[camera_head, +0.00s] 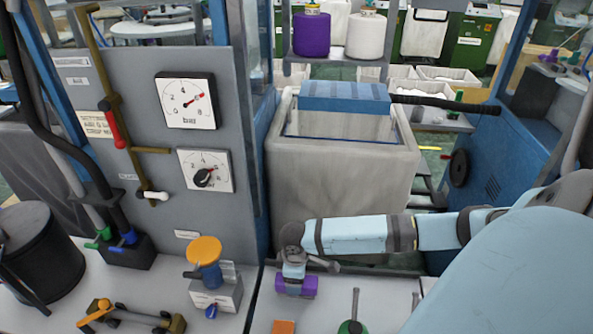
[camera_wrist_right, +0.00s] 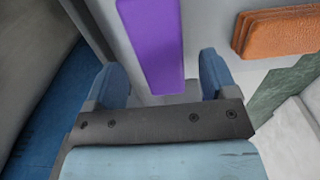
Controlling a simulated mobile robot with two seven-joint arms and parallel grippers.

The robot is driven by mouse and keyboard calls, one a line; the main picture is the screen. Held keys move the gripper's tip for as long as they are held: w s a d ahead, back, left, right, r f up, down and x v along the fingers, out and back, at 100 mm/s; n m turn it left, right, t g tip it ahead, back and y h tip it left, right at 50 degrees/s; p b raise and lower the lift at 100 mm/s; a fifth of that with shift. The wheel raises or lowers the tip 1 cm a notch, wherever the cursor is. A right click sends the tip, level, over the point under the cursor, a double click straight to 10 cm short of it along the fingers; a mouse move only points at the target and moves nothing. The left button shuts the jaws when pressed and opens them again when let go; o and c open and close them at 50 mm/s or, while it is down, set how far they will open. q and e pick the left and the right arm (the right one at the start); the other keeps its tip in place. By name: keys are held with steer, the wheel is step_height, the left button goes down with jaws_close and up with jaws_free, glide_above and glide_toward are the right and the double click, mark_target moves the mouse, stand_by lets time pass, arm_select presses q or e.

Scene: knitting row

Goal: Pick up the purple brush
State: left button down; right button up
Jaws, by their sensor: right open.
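The purple brush (camera_head: 308,288) lies on the light tabletop in the head view, at the lower middle. It shows as a long purple block (camera_wrist_right: 153,40) in the right wrist view. My right gripper (camera_head: 294,270) comes in from the right and is directly over the brush, partly hiding it. In the wrist view its two blue fingers (camera_wrist_right: 163,75) stand apart, with the brush in the gap between them in the picture and a strip of clear surface on each side. I cannot tell how far down the fingers reach. My left gripper is not in view.
An orange block (camera_head: 283,327) lies close by, also in the wrist view (camera_wrist_right: 277,30). A green brush with an upright handle (camera_head: 351,326) stands to its right. A fitting with an orange knob (camera_head: 204,249) is to the left. A grey machine bin (camera_head: 340,175) rises behind.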

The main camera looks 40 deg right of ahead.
step_height(320, 180, down, 6)
steer(key=shift+s+r, duration=0.15)
steer(key=shift+c, duration=0.3)
steer(key=c, duration=1)
